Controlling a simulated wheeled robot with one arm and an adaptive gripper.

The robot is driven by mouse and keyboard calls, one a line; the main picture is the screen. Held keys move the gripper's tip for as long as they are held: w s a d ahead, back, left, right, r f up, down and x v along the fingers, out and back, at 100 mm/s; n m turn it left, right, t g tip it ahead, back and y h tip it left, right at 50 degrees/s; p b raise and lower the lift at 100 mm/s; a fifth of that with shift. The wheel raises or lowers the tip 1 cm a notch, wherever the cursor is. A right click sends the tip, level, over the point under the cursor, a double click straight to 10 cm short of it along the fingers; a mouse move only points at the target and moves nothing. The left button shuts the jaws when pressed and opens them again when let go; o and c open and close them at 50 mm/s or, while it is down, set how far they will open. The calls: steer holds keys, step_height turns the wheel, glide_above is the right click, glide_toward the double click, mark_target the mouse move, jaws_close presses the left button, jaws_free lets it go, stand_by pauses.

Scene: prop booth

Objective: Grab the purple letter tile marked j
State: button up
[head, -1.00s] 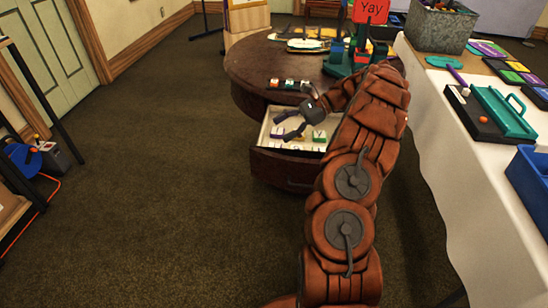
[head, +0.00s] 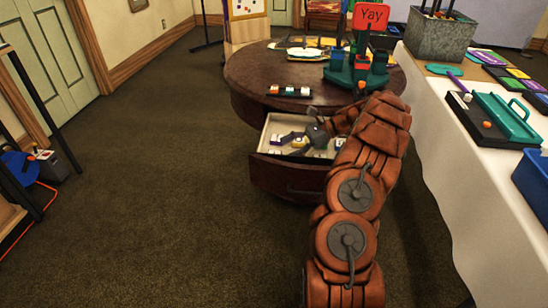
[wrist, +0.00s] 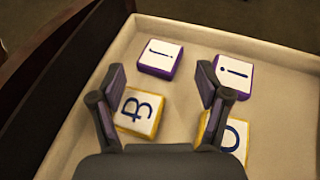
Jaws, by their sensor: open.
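My gripper (wrist: 162,84) is open and empty, pointing down into the open drawer (head: 268,140) of the round table. In the wrist view one purple tile (wrist: 160,59) lies just beyond the fingertips, between them; its mark is a thin stroke I cannot read surely. A second purple tile (wrist: 235,76) lies beside the right finger, partly hidden by it; its mark is a stroke with a dot, i or j. Another yellow tile (wrist: 237,138) is partly hidden by the right finger.
The drawer's pale wall (wrist: 255,45) runs beyond and right of the tiles. On the round table (head: 245,75) above are a row of small blocks (head: 289,91) and a teal stand with a red "Yay" sign (head: 371,16). A white-clothed table (head: 440,130) stands at right.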

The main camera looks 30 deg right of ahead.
mark_target(276, 154)
steer(key=shift+b+x, duration=0.35)
steer(key=shift+x, duration=1.6)
